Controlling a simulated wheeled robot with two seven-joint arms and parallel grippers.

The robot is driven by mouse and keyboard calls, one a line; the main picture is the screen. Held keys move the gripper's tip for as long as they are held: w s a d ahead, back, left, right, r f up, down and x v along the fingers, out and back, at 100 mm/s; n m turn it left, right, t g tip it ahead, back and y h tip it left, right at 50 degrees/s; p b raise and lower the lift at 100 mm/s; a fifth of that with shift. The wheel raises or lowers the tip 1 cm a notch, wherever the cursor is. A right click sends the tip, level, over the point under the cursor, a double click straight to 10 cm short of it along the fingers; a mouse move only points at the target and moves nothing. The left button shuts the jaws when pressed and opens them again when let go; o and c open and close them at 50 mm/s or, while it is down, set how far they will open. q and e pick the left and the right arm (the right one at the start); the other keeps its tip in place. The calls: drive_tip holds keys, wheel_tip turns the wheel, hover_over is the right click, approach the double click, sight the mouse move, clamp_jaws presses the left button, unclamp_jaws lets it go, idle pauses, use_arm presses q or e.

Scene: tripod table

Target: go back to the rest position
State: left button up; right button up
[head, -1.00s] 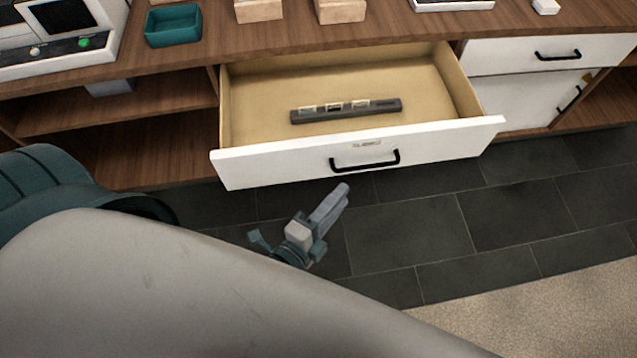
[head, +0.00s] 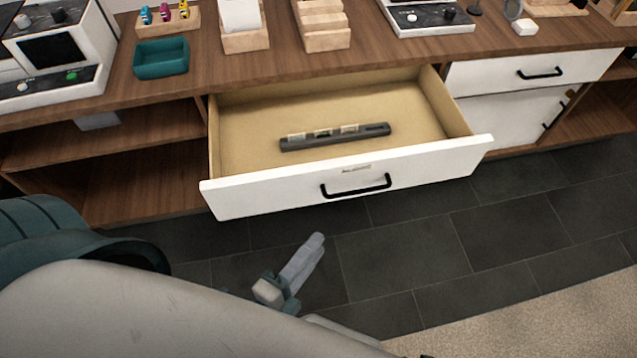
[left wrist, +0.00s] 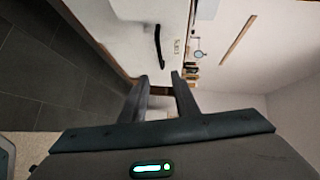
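My left gripper (head: 312,246) hangs in front of the open white drawer (head: 300,195), below and apart from its black handle (head: 356,187). In the left wrist view its two fingers (left wrist: 160,78) stand apart with nothing between them. The drawer front and handle also show there, beyond the fingers. My right gripper is not in view.
The drawer juts out from the wooden counter (head: 380,58). A dark grey strip (head: 350,137) with small pale pieces lies in it. On the counter are a teal tray (head: 161,57) and wooden holders (head: 322,28). The dark tiled floor (head: 400,230) in front is clear.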

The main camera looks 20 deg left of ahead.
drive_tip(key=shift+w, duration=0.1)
